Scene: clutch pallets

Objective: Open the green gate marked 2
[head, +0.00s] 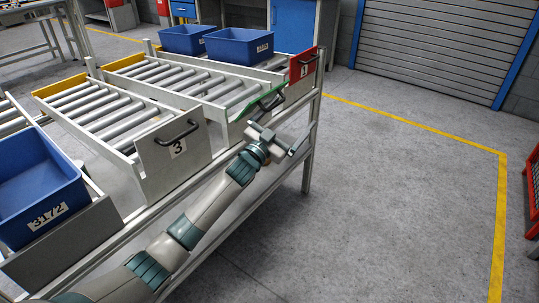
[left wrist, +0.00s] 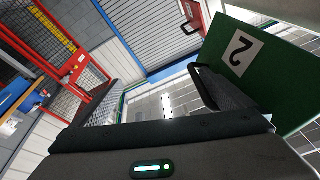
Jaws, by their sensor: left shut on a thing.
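The green gate (head: 258,107) is at the front end of the middle roller lane in the head view. It shows there as a narrow green band, and its exact tilt is hard to tell. In the left wrist view the green gate (left wrist: 262,75) fills the upper right, with a white label reading 2. Its black handle (left wrist: 205,88) runs down toward the jaws. My left gripper (head: 276,137) is at the front of this gate and is shut on the handle; the contact itself is partly hidden. My right gripper is out of view.
Blue bins (head: 239,48) stand on the far lane, and another blue bin (head: 38,190) is at the left. The floor (head: 400,190) right of the rack is clear.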

